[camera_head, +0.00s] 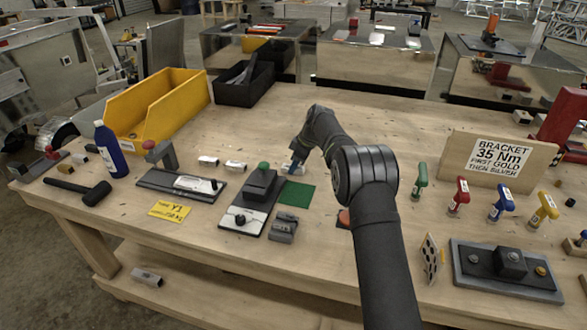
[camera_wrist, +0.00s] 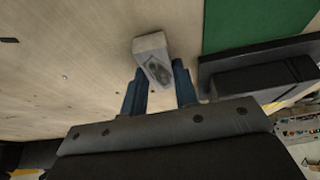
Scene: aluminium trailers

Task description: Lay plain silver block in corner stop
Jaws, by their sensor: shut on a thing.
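My gripper (camera_head: 291,168) is beyond the green mat, low over the bench. In the wrist view its two blue fingers (camera_wrist: 160,78) are shut on a silver block (camera_wrist: 150,43), which shows a darker grey patch on the face towards me. In the head view only a bit of the held block shows beside the fingers. Whether it touches the bench is unclear. Two other silver blocks (camera_head: 208,161) (camera_head: 235,166) lie to the left. A dark fixture with a green knob (camera_head: 263,167) stands near my gripper; I cannot tell which fixture is the corner stop.
The green mat (camera_head: 296,195) lies beside the green-knob fixture. A red-knob fixture (camera_head: 160,155) and a yellow card (camera_head: 170,211) are farther left. A yellow bin (camera_head: 165,105) and black bin (camera_head: 243,84) stand behind. Coloured drivers (camera_head: 458,196) stand right. The bench behind my gripper is clear.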

